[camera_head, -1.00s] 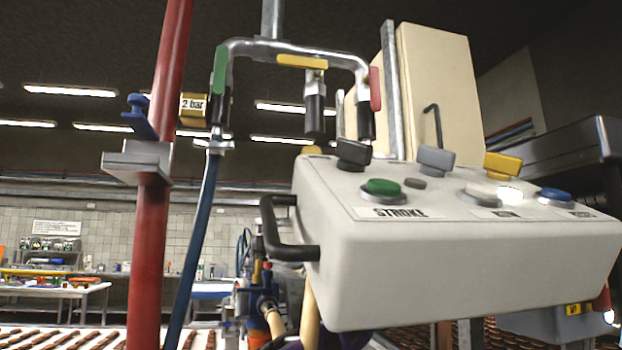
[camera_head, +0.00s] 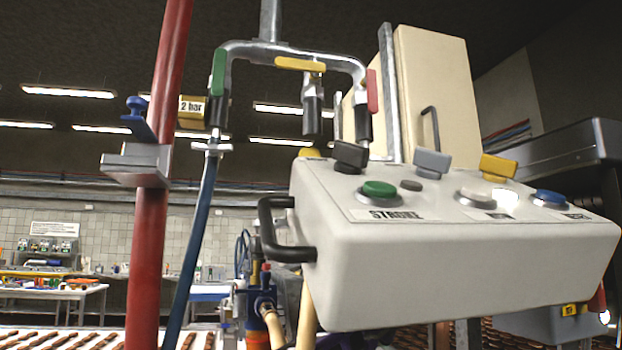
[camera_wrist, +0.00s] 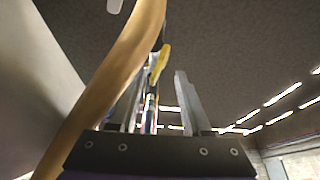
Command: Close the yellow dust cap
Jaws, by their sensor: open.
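A yellow flap (camera_head: 498,167) stands tilted up behind the blue button (camera_head: 549,198) on the white control box, in the head view. It looks like a raised cap. Similar black (camera_head: 350,156) and grey (camera_head: 432,162) flaps stand behind the green and white buttons. My gripper (camera_wrist: 160,75) shows in the wrist view, open and pointing up, with nothing held. A yellow piece (camera_wrist: 159,63) shows between and beyond its fingers; I cannot tell whether it is the flap or the pipe's yellow handle (camera_head: 300,64). My gripper cannot be made out in the head view.
The control box (camera_head: 455,265) has a black side handle (camera_head: 272,230). A red post (camera_head: 151,230), a blue hose (camera_head: 196,235) and a metal pipe frame (camera_head: 290,47) stand to its left and behind. A tan tube (camera_wrist: 120,72) runs close by my gripper's left finger.

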